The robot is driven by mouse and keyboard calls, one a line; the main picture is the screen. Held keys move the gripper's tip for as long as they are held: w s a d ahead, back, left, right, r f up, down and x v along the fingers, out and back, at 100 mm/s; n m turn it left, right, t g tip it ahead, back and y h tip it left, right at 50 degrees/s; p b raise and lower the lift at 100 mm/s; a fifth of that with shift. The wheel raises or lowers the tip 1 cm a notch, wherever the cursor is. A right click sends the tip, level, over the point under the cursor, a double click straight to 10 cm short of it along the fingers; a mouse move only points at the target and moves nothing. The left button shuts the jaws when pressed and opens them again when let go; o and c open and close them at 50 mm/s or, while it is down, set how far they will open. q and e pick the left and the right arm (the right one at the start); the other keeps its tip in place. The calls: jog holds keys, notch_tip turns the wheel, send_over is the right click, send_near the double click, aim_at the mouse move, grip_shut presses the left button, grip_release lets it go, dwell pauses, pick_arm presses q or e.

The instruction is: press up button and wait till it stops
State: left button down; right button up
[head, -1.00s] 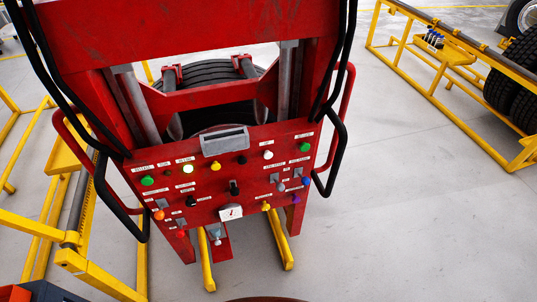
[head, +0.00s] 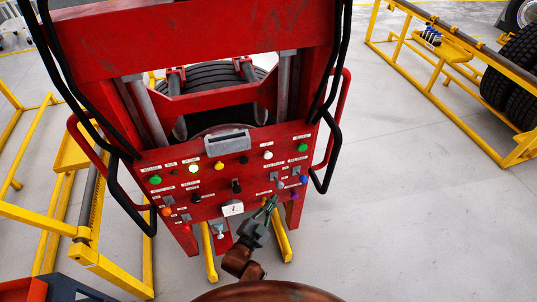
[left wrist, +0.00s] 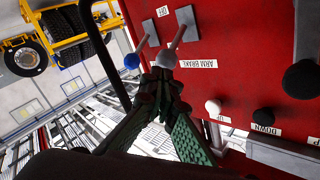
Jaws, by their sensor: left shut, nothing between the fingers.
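A red control panel (head: 215,180) with coloured buttons and small levers faces me in the head view. In the left wrist view, a white knob (left wrist: 213,107) sits by a label reading UP, and a black knob (left wrist: 264,116) sits by a DOWN label. The white knob appears in the head view (head: 268,154), right of the panel's middle. My left gripper (head: 271,202) is shut and empty, over the panel's lower right part. My right gripper is out of view.
A blue lever ball (left wrist: 131,61) is close beside the fingertips. Black hoses and side handles (head: 325,160) flank the panel. A tyre (head: 210,74) is behind the red frame. Yellow racks (head: 450,85) stand left and right; grey floor right of the machine is clear.

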aim_at(268, 154)
pick_arm(q)
notch_tip(268, 154, up, 12)
jog(key=d+m+t+h, duration=0.1)
jog(key=shift+s+d+t+p, duration=0.2)
jog(key=shift+s+t+p, duration=0.1)
jog(key=shift+s+p, duration=0.15)
jog(key=w+a+b, duration=0.2)
jog(key=w, duration=0.6)
jog(key=shift+w+a, duration=0.2)
jog(key=shift+a, duration=0.15)
dwell(0.8)
jog(key=shift+w, duration=0.1)
